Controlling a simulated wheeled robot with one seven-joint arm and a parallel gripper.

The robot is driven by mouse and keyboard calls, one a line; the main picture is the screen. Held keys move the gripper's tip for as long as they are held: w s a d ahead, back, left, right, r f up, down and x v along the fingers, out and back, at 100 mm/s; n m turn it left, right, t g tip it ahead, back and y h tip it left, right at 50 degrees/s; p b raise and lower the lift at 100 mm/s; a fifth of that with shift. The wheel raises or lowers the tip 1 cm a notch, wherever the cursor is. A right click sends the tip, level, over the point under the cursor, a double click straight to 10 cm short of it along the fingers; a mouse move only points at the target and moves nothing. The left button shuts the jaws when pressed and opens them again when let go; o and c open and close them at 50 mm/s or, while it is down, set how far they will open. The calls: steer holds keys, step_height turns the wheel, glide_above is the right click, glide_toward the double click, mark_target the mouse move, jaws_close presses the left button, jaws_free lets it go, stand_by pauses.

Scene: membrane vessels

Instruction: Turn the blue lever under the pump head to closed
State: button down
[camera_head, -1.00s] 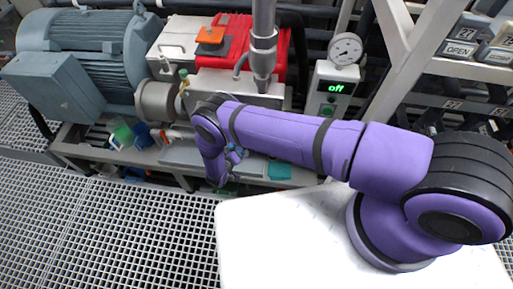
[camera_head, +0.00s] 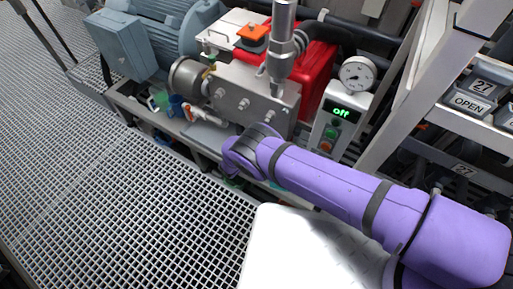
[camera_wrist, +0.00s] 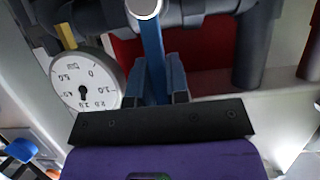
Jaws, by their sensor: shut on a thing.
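The blue lever (camera_wrist: 152,42) shows in the wrist view. It runs down from a grey pipe fitting with a bright round end (camera_wrist: 143,8) and passes between my fingers. My gripper (camera_wrist: 157,72) is shut on it, one finger on each side. In the head view the pump head (camera_head: 250,97) is a grey metal block with several bolt ends, in front of a red housing (camera_head: 312,70). My purple arm reaches in low beneath the block's front. The lever and my fingers are hidden there behind my wrist.
A dial gauge (camera_wrist: 85,84) sits close left of my gripper in the wrist view. In the head view a control box reading "off" (camera_head: 340,122) stands right of the pump, under another gauge (camera_head: 357,73). A motor (camera_head: 165,40) stands left. Grated floor (camera_head: 120,200) is open in front.

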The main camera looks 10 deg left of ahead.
stand_by(0.5)
steer(key=c, duration=1.1)
jaws_free()
steer(key=shift+s, duration=0.15)
steer(key=v, duration=1)
steer(key=shift+s, duration=0.25)
steer(key=shift+r, duration=0.15)
